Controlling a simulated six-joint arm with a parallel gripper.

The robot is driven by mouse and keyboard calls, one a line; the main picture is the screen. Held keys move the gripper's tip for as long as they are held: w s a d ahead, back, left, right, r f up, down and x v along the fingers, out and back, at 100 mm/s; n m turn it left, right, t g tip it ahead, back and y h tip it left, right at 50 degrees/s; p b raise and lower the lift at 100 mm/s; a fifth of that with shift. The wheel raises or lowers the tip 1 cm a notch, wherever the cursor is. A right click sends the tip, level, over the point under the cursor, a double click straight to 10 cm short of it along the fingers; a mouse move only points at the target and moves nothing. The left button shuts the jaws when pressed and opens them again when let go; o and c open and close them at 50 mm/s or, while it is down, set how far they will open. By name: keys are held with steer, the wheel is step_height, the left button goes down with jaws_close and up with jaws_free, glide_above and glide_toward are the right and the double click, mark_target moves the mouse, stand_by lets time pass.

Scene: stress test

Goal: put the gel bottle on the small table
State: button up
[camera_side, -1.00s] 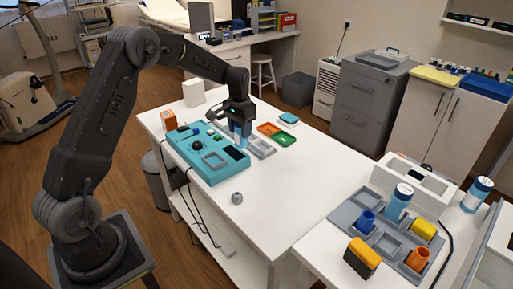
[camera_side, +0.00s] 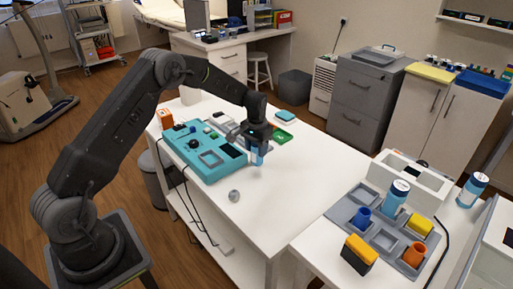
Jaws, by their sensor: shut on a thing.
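My gripper (camera_side: 255,143) points down over the white table (camera_side: 285,185), just right of the turquoise device, and is shut on a pale blue bottle (camera_side: 257,157). This looks like the gel bottle; my fingers hide its upper part. Whether its base touches the tabletop is hard to tell. A second white table (camera_side: 311,246) stands at the lower right. I cannot tell which of the two is the small table.
The turquoise device (camera_side: 206,162) and a small grey knob (camera_side: 234,195) are close by. A grey compartment tray (camera_side: 340,215) on the right table holds a blue-white bottle (camera_side: 394,198) and cups. The first table's right half is clear.

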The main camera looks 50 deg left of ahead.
steer(key=shift+f, duration=0.15)
steer(key=o, duration=1)
